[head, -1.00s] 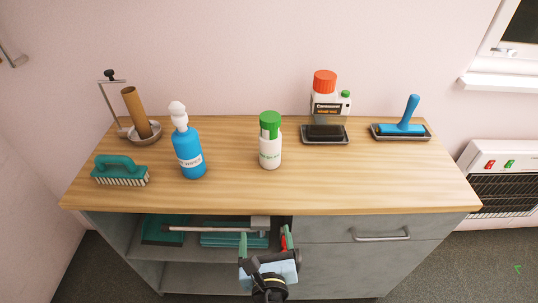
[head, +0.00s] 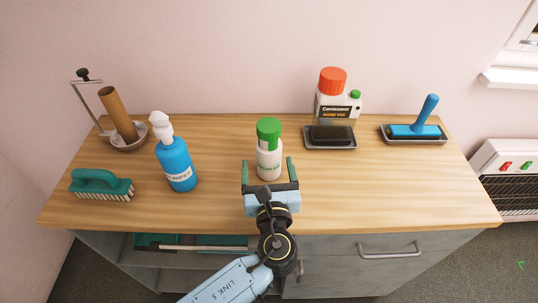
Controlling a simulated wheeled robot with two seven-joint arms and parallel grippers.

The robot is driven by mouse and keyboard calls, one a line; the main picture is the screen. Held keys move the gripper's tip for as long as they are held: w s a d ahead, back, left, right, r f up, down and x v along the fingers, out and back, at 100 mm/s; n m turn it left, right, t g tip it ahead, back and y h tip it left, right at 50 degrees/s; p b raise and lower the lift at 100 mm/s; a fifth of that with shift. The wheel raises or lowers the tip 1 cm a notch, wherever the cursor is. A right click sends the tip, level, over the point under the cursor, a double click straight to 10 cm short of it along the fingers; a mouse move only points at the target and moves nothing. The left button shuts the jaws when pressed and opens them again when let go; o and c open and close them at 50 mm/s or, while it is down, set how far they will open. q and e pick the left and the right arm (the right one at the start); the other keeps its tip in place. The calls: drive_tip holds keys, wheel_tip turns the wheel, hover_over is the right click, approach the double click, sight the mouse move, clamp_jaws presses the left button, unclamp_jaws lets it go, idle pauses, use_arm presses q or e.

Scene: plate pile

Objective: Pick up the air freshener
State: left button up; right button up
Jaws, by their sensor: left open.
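The air freshener (head: 268,160) is most likely the white can with a green cap, standing upright near the middle of the wooden counter. My left gripper (head: 267,171) is open, with its two green-padded fingers pointing at the can from the front. One fingertip shows to each side of the can's lower part. I cannot tell whether either finger touches it. The gripper's body hides the can's base. My right gripper is not in view.
A blue pump bottle (head: 175,164) and a green brush (head: 101,185) stand to the left, with a cardboard tube (head: 118,115) on a holder behind. The front-right counter is clear.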

sight(270, 164)
use_arm(q)
drive_tip(key=shift+w+d+f, duration=0.1)
drive_tip(key=shift+w, duration=0.85)
drive_tip(key=w, duration=0.2)
drive_tip(key=shift+w+f+b, duration=0.2)
drive_tip(key=shift+w+b, duration=0.1)
drive_tip(key=shift+w, duration=0.4)
drive_tip(key=c, duration=1.2)
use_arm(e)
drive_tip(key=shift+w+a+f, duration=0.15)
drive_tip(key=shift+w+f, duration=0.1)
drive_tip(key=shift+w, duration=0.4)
